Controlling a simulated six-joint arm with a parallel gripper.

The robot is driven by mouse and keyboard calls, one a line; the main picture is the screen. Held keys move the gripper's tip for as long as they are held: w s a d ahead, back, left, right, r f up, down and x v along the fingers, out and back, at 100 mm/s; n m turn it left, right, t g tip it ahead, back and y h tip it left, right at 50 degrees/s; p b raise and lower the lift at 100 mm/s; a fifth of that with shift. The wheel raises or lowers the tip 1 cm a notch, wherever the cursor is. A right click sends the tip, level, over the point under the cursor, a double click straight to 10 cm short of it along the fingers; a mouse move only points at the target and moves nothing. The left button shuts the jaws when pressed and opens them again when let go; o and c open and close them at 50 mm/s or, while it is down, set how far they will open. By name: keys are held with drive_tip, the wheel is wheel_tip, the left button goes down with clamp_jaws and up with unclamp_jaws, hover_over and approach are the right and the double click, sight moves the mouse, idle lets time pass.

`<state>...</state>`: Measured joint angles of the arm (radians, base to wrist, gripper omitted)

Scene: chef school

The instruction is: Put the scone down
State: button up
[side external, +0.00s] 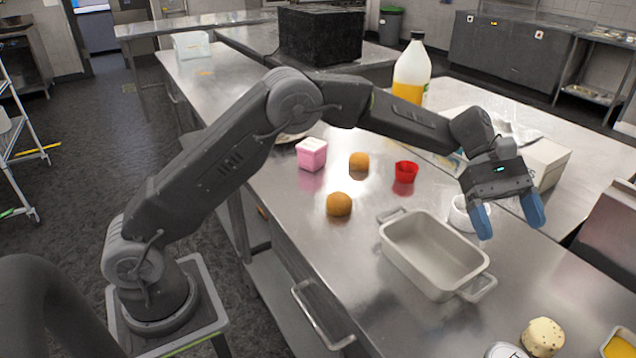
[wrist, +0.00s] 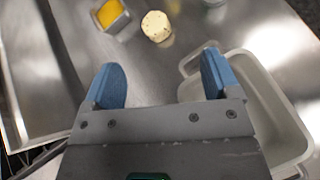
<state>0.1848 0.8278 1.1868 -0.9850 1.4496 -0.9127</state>
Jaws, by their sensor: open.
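The scone (side external: 543,337), pale yellow with dark specks, sits upright on the steel counter near the bottom right of the side view. It also shows at the top middle of the wrist view (wrist: 156,26). My gripper (side external: 508,216) is open, with nothing between its blue fingers. It hangs above the counter, beyond the grey baking dish and well apart from the scone. In the wrist view, my gripper (wrist: 162,82) has the scone ahead of its fingertips, with bare counter between.
An empty grey two-handled dish (side external: 435,252) stands on the counter. A yellow-filled container (side external: 619,345) is beside the scone. Two orange-brown round items (side external: 339,204), a red cup (side external: 405,171), a pink box (side external: 311,153) and a juice bottle (side external: 411,72) stand farther back.

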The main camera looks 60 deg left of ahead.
drive_tip(key=s+a+r+m+t+y, duration=0.3)
drive_tip(key=s+a+r, duration=0.25)
drive_tip(key=s, duration=0.25)
drive_tip(key=s+a+r+m+t+y, duration=0.2)
drive_tip(key=s+a+r+m+y, duration=0.15)
drive_tip(key=s+a, duration=0.35)
drive_tip(key=s+a+f+m+t+y, duration=0.2)
drive_tip(key=s+a, duration=0.2)
drive_tip(key=s, duration=0.4)
drive_tip(key=s+a+f+m+t+y, duration=0.2)
drive_tip(key=s+a+m, duration=0.1)
drive_tip(key=s+a, duration=0.2)
drive_tip(key=s, duration=0.2)
drive_tip(key=shift+s+a+f, duration=0.2)
drive_tip(key=shift+s+a, duration=0.05)
drive_tip(key=shift+s, duration=0.15)
